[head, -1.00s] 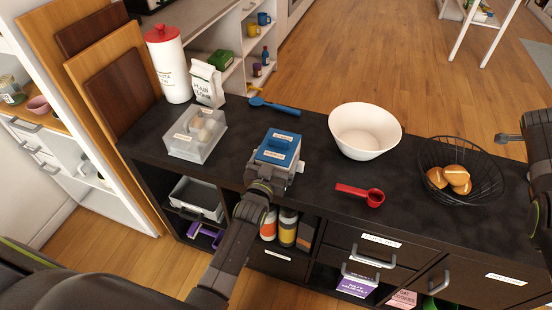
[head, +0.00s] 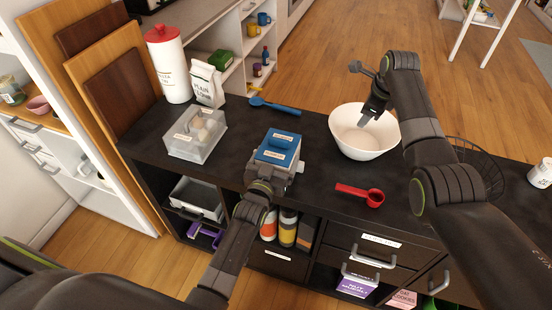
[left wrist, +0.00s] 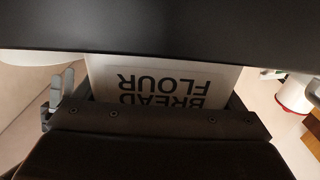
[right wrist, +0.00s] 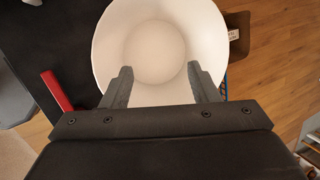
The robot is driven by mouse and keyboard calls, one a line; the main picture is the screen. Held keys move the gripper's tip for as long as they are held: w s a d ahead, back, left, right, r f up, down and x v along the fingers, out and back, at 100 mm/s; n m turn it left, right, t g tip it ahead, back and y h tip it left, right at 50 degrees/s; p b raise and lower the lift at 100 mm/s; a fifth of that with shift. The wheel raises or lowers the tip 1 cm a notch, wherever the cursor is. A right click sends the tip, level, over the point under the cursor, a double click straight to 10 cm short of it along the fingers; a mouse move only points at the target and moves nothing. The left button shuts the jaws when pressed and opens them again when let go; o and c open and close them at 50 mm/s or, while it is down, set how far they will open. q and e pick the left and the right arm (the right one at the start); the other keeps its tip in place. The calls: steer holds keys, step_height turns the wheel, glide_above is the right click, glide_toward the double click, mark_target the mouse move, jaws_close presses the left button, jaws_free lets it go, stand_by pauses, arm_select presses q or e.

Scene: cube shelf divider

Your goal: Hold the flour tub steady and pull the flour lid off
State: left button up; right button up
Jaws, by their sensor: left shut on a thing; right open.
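The flour tub (head: 279,166) stands on the dark counter near its front edge, with its blue flour lid (head: 279,147) on top. My left gripper (head: 266,180) is shut on the tub from the front. In the left wrist view the tub's "BREAD FLOUR" label (left wrist: 165,88) shows upside down close to the jaws. My right gripper (head: 368,116) is open and empty above the white bowl (head: 366,143), to the right of the tub. In the right wrist view its two fingers (right wrist: 157,88) stand apart over the bowl.
A red scoop (head: 360,195) lies right of the tub. A blue spoon (head: 275,107), a clear box (head: 194,134), a flour bag (head: 207,83) and a red-topped canister (head: 167,63) stand or lie left and behind. A wire basket (head: 487,170) is partly hidden by my right arm.

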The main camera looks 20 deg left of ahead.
steer(key=s+a+r+g+y, duration=0.1)
steer(key=s+a+r+y, duration=0.1)
steer(key=s+a, duration=0.35)
steer(key=s+a+r+g+y, duration=0.1)
steer(key=s+a+r, duration=0.1)
steer(key=a, duration=0.7)
steer(key=shift+n+g+y, duration=0.8)
steer(key=shift+n+g, duration=0.1)
steer(key=shift+s+a+f, duration=1.15)
steer(key=shift+a+f, duration=0.25)
steer(key=shift+a, duration=0.05)
steer(key=shift+s+a+f, duration=1.1)
steer(key=shift+a+f, duration=0.25)
steer(key=shift+a, duration=0.05)
arm_select(q)
steer(key=shift+s+f, duration=0.1)
steer(key=shift+f, duration=0.2)
steer(key=o, duration=0.6)
arm_select(e)
steer(key=shift+f, duration=0.1)
arm_select(q)
steer(key=c, duration=0.4)
